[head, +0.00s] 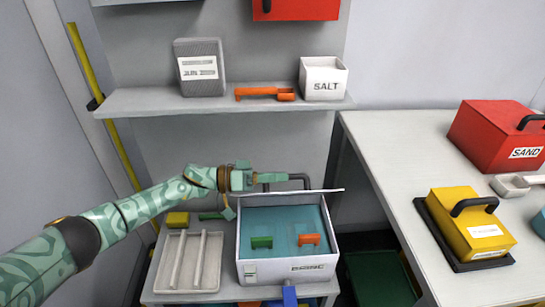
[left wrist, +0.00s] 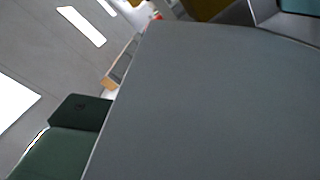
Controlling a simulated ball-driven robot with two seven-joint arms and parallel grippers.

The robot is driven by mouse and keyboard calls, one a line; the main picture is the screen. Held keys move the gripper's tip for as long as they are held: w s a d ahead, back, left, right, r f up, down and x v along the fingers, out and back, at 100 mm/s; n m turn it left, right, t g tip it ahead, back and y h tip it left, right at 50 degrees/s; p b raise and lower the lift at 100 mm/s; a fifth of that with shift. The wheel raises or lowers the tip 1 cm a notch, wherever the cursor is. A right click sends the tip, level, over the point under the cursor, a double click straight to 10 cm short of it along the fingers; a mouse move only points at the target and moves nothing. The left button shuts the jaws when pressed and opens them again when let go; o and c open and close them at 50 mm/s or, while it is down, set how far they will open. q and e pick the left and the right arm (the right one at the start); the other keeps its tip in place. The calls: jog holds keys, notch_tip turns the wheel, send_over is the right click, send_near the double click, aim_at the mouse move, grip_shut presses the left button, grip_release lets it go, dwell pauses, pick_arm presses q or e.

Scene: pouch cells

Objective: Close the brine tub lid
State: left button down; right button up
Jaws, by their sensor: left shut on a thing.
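The brine tub (head: 242,240) is a white box on the low bench, with blue-green liquid inside and a label on its front. Its lid (head: 318,191) is raised at the back edge and shows nearly edge-on as a thin pale strip. A dark bar handle (head: 301,177) stands on the lid's far side. My left gripper (head: 268,178) is shut on this handle at its left part. In the left wrist view a large grey surface, probably the lid (left wrist: 210,100), fills most of the picture beside a dark green finger (left wrist: 75,125). My right gripper is out of view.
A green clip (head: 262,242) and an orange clip (head: 309,239) show inside the tub. A pale ribbed tray (head: 165,265) lies left of it. A shelf (head: 150,101) with a salt box (head: 323,79) is above. A white table (head: 385,150) stands right.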

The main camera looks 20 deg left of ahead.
pick_arm(q)
jog(key=shift+s+d+f+p, duration=0.3)
jog(key=shift+s+f+p, duration=0.2)
jog(key=shift+s+f, duration=0.3)
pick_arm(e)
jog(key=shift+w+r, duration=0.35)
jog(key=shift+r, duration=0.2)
pick_arm(q)
jog(key=c, duration=1.4)
grip_release()
jog(key=shift+r, duration=0.1)
jog(key=p+v, duration=0.1)
jog(key=v, duration=1.5)
jog(key=shift+a, duration=0.2)
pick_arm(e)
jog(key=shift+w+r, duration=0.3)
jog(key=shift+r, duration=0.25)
